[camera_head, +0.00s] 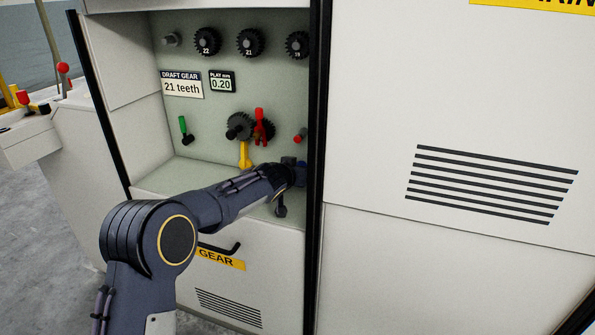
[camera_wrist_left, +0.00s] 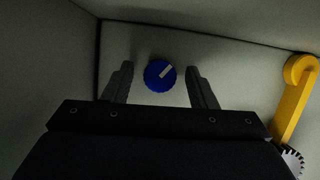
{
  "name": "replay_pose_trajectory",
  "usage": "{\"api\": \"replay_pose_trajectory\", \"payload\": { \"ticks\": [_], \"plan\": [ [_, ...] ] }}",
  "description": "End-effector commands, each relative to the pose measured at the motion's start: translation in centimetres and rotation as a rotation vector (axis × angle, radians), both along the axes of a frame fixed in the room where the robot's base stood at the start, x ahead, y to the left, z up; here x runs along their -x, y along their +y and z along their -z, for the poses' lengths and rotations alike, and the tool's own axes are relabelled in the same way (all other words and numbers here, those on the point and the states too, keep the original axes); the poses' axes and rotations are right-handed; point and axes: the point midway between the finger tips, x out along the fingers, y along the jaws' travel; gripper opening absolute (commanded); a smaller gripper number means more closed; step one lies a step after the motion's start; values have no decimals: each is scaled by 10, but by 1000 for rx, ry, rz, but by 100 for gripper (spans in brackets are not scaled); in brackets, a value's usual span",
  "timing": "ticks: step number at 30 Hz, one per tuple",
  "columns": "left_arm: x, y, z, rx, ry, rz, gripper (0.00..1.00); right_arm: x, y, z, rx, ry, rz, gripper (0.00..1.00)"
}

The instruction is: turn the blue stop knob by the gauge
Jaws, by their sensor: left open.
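The blue knob (camera_wrist_left: 160,75) is round with a pale pointer bar slanting up to the right, and it sits on the grey back panel in the left wrist view. My left gripper (camera_wrist_left: 160,88) is open, with one finger on each side of the knob and a visible gap on both sides. Whether the fingertips reach as deep as the knob is hard to tell. In the head view my left gripper (camera_head: 297,172) is at the lower right of the recess and largely hides the knob. My right gripper is not in view.
A yellow lever (camera_head: 244,155) stands left of my gripper, near meshed dark gears (camera_head: 239,126) and a red clamp (camera_head: 260,127). A green-handled lever (camera_head: 184,128) is farther left. The black door-frame post (camera_head: 317,130) is close on the right.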

Motion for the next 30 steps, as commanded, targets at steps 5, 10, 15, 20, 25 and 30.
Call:
{"api": "replay_pose_trajectory", "payload": {
  "ticks": [5,10,15,20,25,30],
  "plan": [
    [3,0,-2,0,-1,1,52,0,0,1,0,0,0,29],
    [24,8,-10,0,-2,1,52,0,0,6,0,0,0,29],
    [50,17,-22,0,-2,1,52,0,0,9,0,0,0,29],
    [65,22,-29,1,-1,1,52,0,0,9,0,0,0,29],
    [68,24,-30,0,0,0,52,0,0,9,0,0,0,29],
    [68,24,-30,0,0,0,52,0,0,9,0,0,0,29]
  ]
}}
